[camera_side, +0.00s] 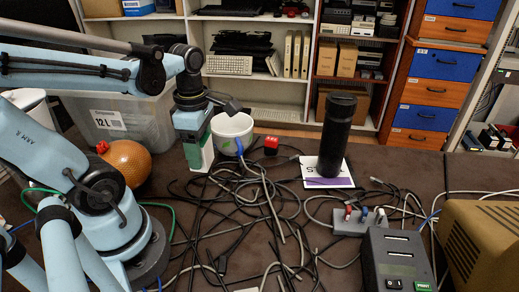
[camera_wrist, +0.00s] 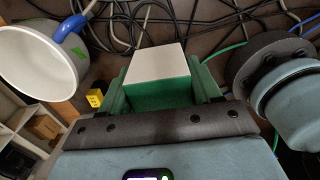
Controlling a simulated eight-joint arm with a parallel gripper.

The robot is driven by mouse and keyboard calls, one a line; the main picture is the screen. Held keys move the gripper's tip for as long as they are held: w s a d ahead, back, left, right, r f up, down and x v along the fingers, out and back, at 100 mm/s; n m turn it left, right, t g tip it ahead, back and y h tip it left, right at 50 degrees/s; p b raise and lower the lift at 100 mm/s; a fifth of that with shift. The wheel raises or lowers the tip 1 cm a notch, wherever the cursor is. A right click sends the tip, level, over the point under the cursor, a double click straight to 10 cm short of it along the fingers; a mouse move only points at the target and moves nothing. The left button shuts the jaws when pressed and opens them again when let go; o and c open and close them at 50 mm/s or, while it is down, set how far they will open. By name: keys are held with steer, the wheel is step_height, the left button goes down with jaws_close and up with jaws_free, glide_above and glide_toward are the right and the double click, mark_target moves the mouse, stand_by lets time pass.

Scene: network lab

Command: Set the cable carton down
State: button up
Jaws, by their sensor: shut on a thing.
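The cable carton (camera_side: 203,156), a small green and white box, is held upright under my gripper (camera_side: 193,134), left of the white mug. In the wrist view the carton (camera_wrist: 157,66) shows a pale face and a green side between the two green fingers of my gripper (camera_wrist: 162,92). The gripper is shut on it. The carton's lower end is close to the brown table (camera_side: 178,260); I cannot tell whether it touches.
A white mug (camera_side: 232,128) stands close on the right, with a small red block (camera_side: 271,145) beyond it. An orange ball (camera_side: 127,163) is on the left. Tangled cables (camera_side: 240,215) cover the middle. A black cylinder (camera_side: 337,135) stands further right. A clear bin (camera_side: 118,122) is behind.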

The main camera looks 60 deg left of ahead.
steer(key=a+f, duration=0.1)
steer(key=a, duration=0.1)
steer(key=a+f, duration=0.2)
steer(key=a, duration=0.1)
steer(key=a+f, duration=0.1)
steer(key=a, duration=0.1)
steer(key=shift+s+a+f, duration=0.25)
steer(key=shift+s+a, duration=0.05)
steer(key=shift+s, duration=0.1)
steer(key=shift+f, duration=2)
steer(key=shift+f, duration=0.1)
steer(key=o, duration=1.1)
steer(key=shift+o, duration=0.2)
